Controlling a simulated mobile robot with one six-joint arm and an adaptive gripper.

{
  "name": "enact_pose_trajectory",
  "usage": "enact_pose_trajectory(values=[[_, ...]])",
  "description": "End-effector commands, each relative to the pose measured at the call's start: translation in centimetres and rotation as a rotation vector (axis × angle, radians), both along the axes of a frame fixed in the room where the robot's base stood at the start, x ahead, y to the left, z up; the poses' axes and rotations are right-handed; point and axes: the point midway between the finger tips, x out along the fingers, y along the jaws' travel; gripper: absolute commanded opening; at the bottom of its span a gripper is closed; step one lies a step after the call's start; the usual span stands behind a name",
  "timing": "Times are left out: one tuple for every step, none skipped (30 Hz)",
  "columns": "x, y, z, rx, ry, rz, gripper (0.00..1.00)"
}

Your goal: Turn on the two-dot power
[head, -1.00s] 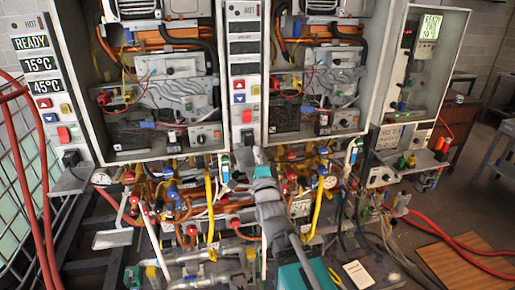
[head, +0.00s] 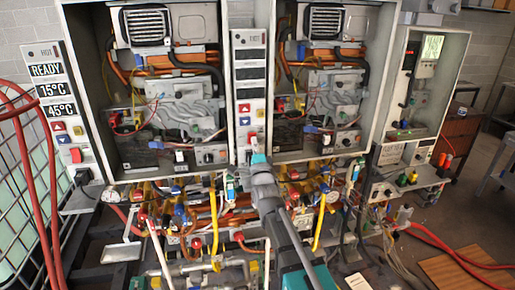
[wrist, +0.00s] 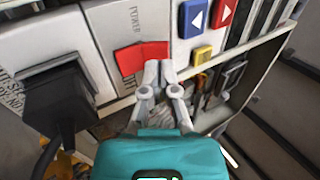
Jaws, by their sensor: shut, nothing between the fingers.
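A red power switch (wrist: 140,58) under the word POWER shows in the wrist view on a pale control panel (wrist: 122,20). My gripper's thin fingers (wrist: 159,70) are together and empty, at the lower right edge of the red switch. I cannot tell whether they touch it. The middle panel's displays are dark. The left panel (head: 52,90) has lit displays and its own red switch (head: 76,155). I cannot make out dot marks on either panel.
A black plug (wrist: 55,95) sits left of the switch. A blue button (wrist: 193,18), a red button (wrist: 222,12) and a yellow button (wrist: 201,55) lie right of it. Open heater cabinets flank the panel, with crowded pipes and valves below. Red hoses (head: 40,190) hang at the left.

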Motion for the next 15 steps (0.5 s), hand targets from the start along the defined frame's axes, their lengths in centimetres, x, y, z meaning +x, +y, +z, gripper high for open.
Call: enact_pose_trajectory(values=[[0.45,0.13,0.35,0.0,0.0,0.0,0.0],[0.56,0.17,0.41,0.0,0.0,0.0,0.0],[0.69,0.22,0.46,0.0,0.0,0.0,0.0],[0.76,0.24,0.5,0.0,0.0,0.0,0.0],[0.82,0.25,0.52,0.0,0.0,0.0,0.0],[0.86,0.28,0.53,0.0,0.001,0.0,0.0],[0.88,0.29,0.53,0.0,0.001,0.0,0.0],[0.89,0.29,0.53,-0.001,0.001,0.001,0.0],[0.89,0.3,0.52,-0.001,0.001,0.001,0.0],[0.88,0.3,0.51,-0.001,0.001,0.001,0.0],[0.86,0.31,0.5,-0.001,0.001,0.001,0.0],[0.86,0.31,0.5,-0.001,0.001,0.001,0.0],[0.86,0.32,0.49,-0.001,0.001,0.001,0.0],[0.85,0.31,0.5,-0.001,0.001,0.001,0.0],[0.85,0.32,0.5,-0.001,0.001,0.001,0.0]])
